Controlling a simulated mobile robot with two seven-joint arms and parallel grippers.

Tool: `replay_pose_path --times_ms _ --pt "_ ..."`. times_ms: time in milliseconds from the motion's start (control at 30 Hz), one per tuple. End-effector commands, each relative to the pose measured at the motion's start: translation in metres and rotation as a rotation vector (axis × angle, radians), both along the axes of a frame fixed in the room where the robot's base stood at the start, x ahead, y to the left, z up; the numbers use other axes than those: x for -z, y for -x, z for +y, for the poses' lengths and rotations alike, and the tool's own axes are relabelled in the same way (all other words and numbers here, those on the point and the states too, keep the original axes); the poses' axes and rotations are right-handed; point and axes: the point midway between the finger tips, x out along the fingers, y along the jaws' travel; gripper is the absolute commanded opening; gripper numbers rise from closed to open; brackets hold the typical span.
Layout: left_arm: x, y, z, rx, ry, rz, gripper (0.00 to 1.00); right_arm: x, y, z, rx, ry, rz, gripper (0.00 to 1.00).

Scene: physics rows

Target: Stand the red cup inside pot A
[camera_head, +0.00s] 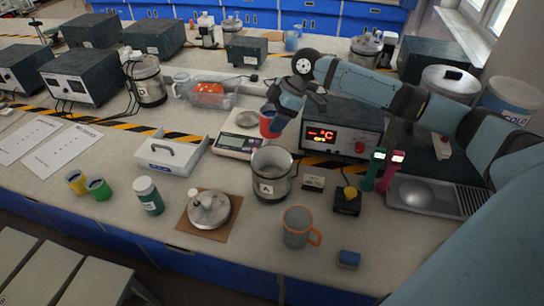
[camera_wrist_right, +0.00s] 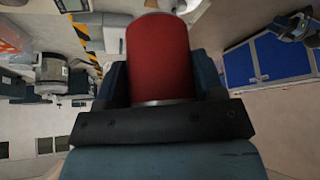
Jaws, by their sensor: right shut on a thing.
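The red cup (camera_head: 266,127) is held in the air by my right gripper (camera_head: 276,116), which is shut on it. In the right wrist view the red cup (camera_wrist_right: 160,58) sits between the two fingers. In the head view the fingers hide part of it. Pot A (camera_head: 270,188) is a metal pot labelled "A" on the bench, with an open top. The cup appears just above and behind the pot's rim in the picture, apart from it; its exact height is hard to tell. I cannot make out my left gripper.
A scale (camera_head: 238,146) stands behind left of the pot, and a heater box with a red display (camera_head: 340,128) behind right. A lidded pot (camera_head: 208,208) on a brown board, an orange-rimmed mug (camera_head: 296,228) and a small black box (camera_head: 346,203) stand around it.

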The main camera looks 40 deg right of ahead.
Motion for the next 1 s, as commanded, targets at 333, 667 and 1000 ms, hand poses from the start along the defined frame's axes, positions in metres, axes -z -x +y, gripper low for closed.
replay_pose_path --times_ms 333,667,1000 --pt "-0.008 0.000 0.000 0.000 0.000 0.000 0.43 0.080 0.000 0.000 0.002 -0.001 0.002 0.35" --pt "-0.011 0.000 0.000 -0.001 -0.001 0.000 0.43 0.110 0.000 0.000 0.003 0.000 0.002 0.35" --pt "-0.013 0.000 0.000 -0.001 0.001 -0.001 0.43 0.134 -0.001 0.000 0.002 0.000 -0.001 0.35"
